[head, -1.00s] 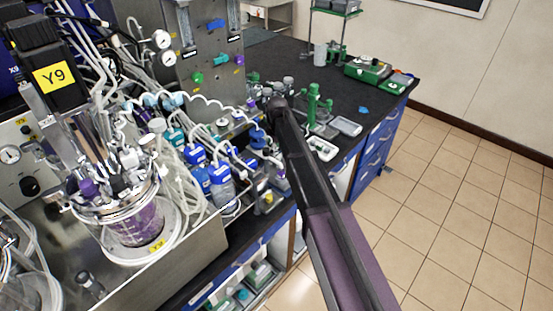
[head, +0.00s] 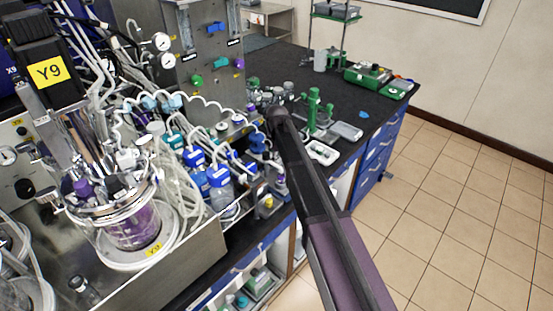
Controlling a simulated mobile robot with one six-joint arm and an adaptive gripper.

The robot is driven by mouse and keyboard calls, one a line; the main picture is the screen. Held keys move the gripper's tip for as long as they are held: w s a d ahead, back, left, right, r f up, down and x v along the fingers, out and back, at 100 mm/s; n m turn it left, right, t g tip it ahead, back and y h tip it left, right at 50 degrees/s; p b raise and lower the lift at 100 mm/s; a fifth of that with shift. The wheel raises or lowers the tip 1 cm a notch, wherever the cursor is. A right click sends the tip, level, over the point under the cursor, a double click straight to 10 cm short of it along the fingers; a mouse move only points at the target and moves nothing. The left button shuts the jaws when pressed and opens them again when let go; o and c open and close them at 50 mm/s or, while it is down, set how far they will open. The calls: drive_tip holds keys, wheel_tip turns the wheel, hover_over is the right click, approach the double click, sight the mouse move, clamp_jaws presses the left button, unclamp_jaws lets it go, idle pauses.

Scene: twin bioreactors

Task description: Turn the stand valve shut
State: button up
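A steel upright panel (head: 200,52) stands behind the bioreactors. It carries a blue handle (head: 216,28), a green knob (head: 196,80) and a purple knob (head: 239,63). I cannot tell for sure which of these is the stand valve, or whether it is open or shut. My arm crosses the head view from the lower right up to a dark rounded joint, right of and below the panel. My gripper is not visible; the arm may hide it.
A glass vessel with purple contents (head: 133,225) stands at the left among tubing. Blue-capped bottles (head: 219,178) stand left of my arm. Green equipment (head: 313,105) and a white tray (head: 322,153) sit on the black bench (head: 290,62). The tiled floor (head: 450,190) at right is clear.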

clamp_jaws()
drive_tip(key=shift+m, duration=0.5)
drive_tip(key=m, duration=0.3)
drive_tip(key=shift+m, duration=0.3)
drive_tip(key=m, duration=0.4)
drive_tip(key=shift+m, duration=0.3)
drive_tip(key=m, duration=0.4)
drive_tip(key=shift+m, duration=0.3)
drive_tip(key=m, duration=0.4)
